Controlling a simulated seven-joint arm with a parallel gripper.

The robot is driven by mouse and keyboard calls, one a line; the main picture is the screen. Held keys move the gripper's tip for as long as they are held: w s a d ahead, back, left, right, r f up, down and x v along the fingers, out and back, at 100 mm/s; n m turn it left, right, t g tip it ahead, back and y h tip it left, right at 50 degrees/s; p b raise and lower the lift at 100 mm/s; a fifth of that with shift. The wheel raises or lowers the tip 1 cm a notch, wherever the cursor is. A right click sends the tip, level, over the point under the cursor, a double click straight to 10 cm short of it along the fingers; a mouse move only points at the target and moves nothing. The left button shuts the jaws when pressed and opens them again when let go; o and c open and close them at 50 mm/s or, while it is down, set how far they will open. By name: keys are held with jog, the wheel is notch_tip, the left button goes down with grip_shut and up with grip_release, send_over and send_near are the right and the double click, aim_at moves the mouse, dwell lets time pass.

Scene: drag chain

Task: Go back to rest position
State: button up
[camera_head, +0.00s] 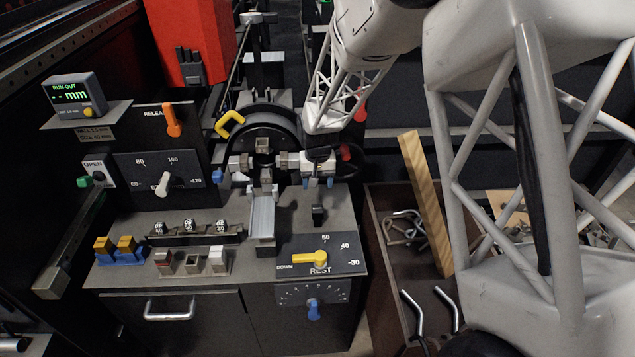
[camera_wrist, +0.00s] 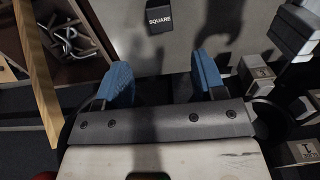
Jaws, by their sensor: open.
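My gripper (camera_head: 319,182) hangs above the right part of the grey workbench (camera_head: 338,215), close to the right side of the lathe-like machine (camera_head: 262,150). In the wrist view my gripper (camera_wrist: 162,75) shows two blue fingers standing apart with nothing between them. Bare grey bench surface and shadow lie beyond the fingertips. A small black block marked SQUARE (camera_wrist: 158,18) is ahead of the fingers on the bench, and it also shows in the head view (camera_head: 318,215).
A yellow REST lever (camera_head: 309,259) is at the bench's front right. A jawed chuck (camera_head: 290,161) is left of my gripper. An orange RELEASE lever (camera_head: 172,120) is at left.

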dwell(0.5)
jog(key=s+d+r+t, duration=0.1)
jog(key=s+d+r, duration=0.3)
jog(key=s+r, duration=0.45)
jog(key=s+d+r, duration=0.3)
jog(key=s+r, duration=0.4)
jog(key=r, duration=0.3)
jog(key=s+d+r, duration=0.2)
jog(key=s+r, duration=0.1)
jog(key=s, duration=0.8)
jog(key=s+d+r+t, duration=0.1)
jog(key=s+d+r, duration=0.2)
jog(key=s, duration=0.9)
jog(key=shift+s+d+r+t, duration=0.15)
jog(key=shift+s+d+t, duration=0.05)
jog(key=shift+s+t, duration=0.1)
